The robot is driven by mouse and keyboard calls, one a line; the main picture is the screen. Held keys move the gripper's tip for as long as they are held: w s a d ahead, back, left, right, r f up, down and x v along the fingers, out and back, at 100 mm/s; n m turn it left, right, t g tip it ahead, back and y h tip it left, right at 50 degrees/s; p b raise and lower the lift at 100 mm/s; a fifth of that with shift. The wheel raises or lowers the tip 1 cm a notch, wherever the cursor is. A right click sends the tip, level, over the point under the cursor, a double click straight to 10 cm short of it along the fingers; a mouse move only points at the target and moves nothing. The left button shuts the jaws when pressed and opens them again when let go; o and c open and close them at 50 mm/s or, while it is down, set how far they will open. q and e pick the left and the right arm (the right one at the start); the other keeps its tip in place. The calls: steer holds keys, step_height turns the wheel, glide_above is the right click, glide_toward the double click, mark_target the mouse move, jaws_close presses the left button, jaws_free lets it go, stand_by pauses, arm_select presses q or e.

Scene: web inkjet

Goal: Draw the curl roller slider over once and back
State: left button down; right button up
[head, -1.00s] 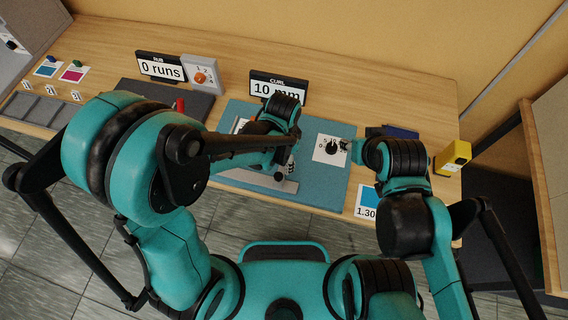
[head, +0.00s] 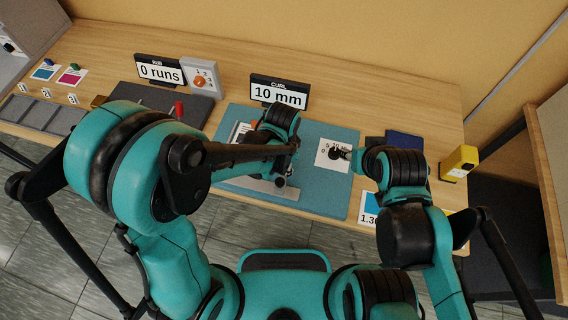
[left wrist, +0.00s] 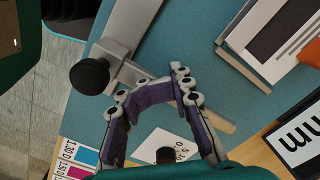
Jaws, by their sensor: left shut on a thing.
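The curl station is a blue-teal mat (head: 330,195) with a pale metal bar (head: 255,184) along its near side. The "10 mm" CURL sign (head: 279,91) stands behind it. My left gripper (left wrist: 150,85) is over the metal bar, its purple-padded fingers shut around the slider part, whose gripped portion is mostly hidden. A round black knob (left wrist: 88,75) sits on the bar just left of the fingers in the left wrist view. My right gripper (head: 347,152) is beside the black dial (head: 335,153) on a white card; its fingers are too small to judge.
A sheet in a tray (left wrist: 268,35) lies beside the bar. The "0 runs" RUB sign (head: 160,70), a dial box (head: 200,79) and a dark pad with a red handle (head: 179,109) stand left. A yellow device (head: 459,162) and a dark blue block (head: 404,141) are right.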

arm_select(q)
steer(key=shift+s+d+f, duration=0.1)
steer(key=shift+s+d, duration=0.1)
steer(key=shift+s, duration=0.1)
steer(key=shift+w+a, duration=0.1)
steer(key=shift+a, duration=0.55)
steer(key=shift+w+a, duration=0.1)
steer(key=shift+a, duration=0.25)
steer(key=shift+w+a, duration=0.2)
steer(key=shift+a, duration=0.6)
steer(key=shift+w+a+b, duration=0.3)
steer(key=shift+w+a, duration=0.45)
steer(key=shift+a, duration=2.1)
steer(key=shift+w+a+b, duration=0.25)
steer(key=shift+w+a, duration=0.55)
steer(key=shift+a, duration=2.1)
steer(key=shift+w+a+b, duration=0.3)
steer(key=shift+w+a, duration=0.45)
steer(key=shift+a, duration=2.1)
arm_select(e)
steer(key=shift+s+d+f, duration=0.1)
steer(key=shift+d+f, duration=0.05)
steer(key=shift+f, duration=0.3)
steer(key=shift+s+d+f, duration=0.1)
steer(key=shift+d+f, duration=0.05)
steer(key=shift+f, duration=0.3)
